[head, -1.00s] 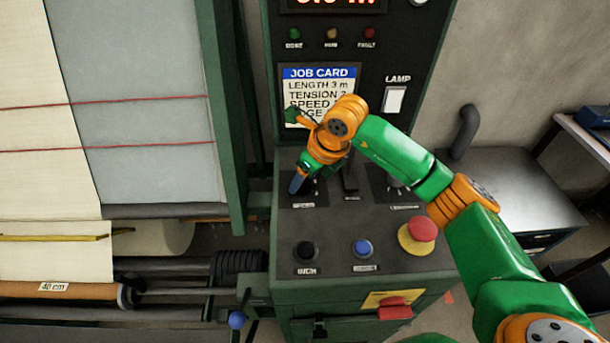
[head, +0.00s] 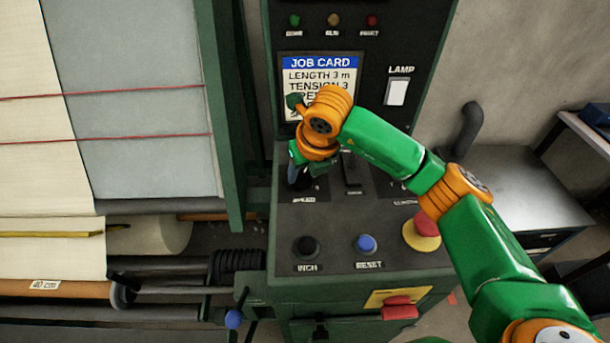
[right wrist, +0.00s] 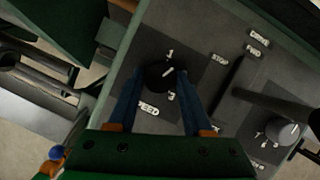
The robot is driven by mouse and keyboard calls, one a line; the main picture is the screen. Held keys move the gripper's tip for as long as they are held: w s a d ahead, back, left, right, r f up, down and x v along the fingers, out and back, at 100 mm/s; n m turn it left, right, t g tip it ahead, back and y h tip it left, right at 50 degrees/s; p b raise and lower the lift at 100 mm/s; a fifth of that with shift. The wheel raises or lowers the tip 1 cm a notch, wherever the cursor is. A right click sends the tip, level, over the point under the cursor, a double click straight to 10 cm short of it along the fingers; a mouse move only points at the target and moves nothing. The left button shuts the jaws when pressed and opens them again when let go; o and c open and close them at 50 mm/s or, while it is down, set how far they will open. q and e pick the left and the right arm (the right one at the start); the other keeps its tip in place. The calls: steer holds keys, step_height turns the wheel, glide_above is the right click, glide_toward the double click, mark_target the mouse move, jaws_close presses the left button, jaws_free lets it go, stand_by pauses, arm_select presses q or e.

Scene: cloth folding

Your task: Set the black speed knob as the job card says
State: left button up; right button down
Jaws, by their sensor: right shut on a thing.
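The black speed knob (right wrist: 160,75) sits on the sloped console panel, with a white pointer line aimed toward the upper right in the right wrist view. A 1 shows above it and another digit below it; the SPEED label is partly covered. My right gripper (right wrist: 160,84) is shut on the knob, one blue finger on each side. In the head view the right gripper (head: 300,178) hides most of the knob. The job card (head: 319,76) reads LENGTH 3 m and TENSION 3; my arm covers the speed value. My left gripper is not in view.
A dark lever (head: 350,170) stands right of the knob, with a grey-white knob (right wrist: 288,132) beyond it. Black INCH (head: 306,246) and blue RESET (head: 366,243) buttons and a red mushroom button (head: 427,225) lie nearer. Stretched cloth (head: 140,95) is at left.

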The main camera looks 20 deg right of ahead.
mark_target(300, 194)
steer(key=m+h+b, duration=0.1)
steer(key=m+b, duration=0.1)
steer(key=m, duration=0.1)
steer(key=shift+a+f+m, duration=0.1)
steer(key=shift+m, duration=0.2)
steer(key=shift+m+g+h+b, duration=0.3)
steer(key=shift+m+h+b, duration=0.55)
steer(key=shift+m, duration=0.85)
steer(key=shift+c, duration=1.6)
jaws_free()
steer(key=v, duration=0.7)
steer(key=shift+r, duration=0.25)
steer(key=shift+w, duration=0.1)
